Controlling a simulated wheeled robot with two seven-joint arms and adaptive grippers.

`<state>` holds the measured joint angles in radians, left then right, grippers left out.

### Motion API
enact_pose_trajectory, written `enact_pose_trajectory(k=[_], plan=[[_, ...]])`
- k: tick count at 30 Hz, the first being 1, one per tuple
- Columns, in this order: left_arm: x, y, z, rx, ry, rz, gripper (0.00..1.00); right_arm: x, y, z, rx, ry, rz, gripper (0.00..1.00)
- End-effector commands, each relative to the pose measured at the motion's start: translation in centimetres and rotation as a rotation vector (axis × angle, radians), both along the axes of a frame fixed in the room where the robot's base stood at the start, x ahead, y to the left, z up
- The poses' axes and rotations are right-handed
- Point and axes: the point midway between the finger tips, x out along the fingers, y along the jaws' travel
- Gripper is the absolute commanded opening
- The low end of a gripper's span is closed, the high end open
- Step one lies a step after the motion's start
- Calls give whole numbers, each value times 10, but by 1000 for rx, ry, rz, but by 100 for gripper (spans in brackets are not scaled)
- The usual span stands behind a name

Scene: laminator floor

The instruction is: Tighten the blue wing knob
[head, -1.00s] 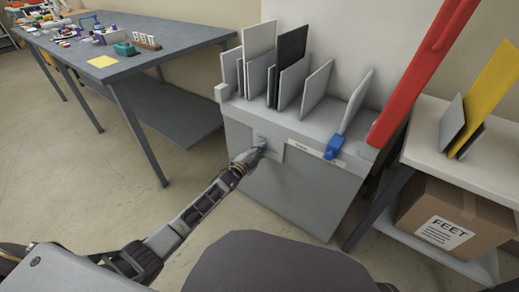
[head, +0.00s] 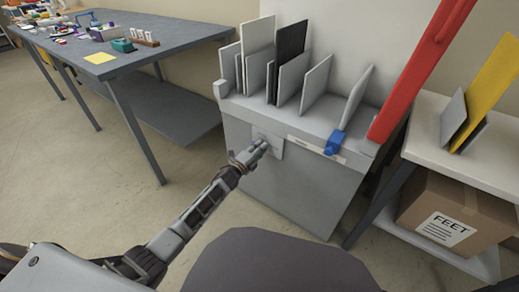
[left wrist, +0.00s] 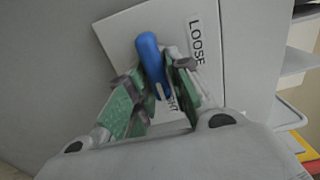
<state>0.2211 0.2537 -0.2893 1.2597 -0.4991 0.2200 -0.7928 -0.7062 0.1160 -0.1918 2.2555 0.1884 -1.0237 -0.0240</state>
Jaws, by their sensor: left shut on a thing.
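The blue wing knob (left wrist: 149,55) shows in the left wrist view as a long blue wing in front of a pale plate (left wrist: 120,30). It lies between the green-padded fingers of my left gripper (left wrist: 154,76), which is shut on it. The word LOOSE (left wrist: 197,42) is printed right of the knob; a second word below is mostly hidden, only its end "HT" showing. In the head view my left gripper (head: 258,150) is at the plate (head: 272,147) on the grey cabinet front, and hides the knob. My right gripper is not in view.
The grey cabinet (head: 300,192) carries several upright panels in slots. A blue clip-like part (head: 335,142) sits on its front edge, and a red bar (head: 420,72) rises at its right. A workbench (head: 150,55) stands left, a shelf with a cardboard box (head: 455,210) right.

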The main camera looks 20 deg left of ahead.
Motion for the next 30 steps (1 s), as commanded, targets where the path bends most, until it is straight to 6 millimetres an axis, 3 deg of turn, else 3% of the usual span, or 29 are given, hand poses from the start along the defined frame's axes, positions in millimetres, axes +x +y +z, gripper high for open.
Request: enact_pose_trajectory(k=[1, 8, 9, 12, 30], plan=[[3, -3, 8, 1, -13, -2, 0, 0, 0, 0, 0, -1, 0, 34], [3, -3, 8, 0, -13, -3, 0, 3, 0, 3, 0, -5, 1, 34], [3, -3, 8, 0, -13, -3, 23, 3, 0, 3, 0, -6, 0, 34], [3, -3, 8, -1, -12, -3, 36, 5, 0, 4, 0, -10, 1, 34], [-5, 0, 3, -1, -6, -3, 36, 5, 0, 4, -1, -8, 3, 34]])
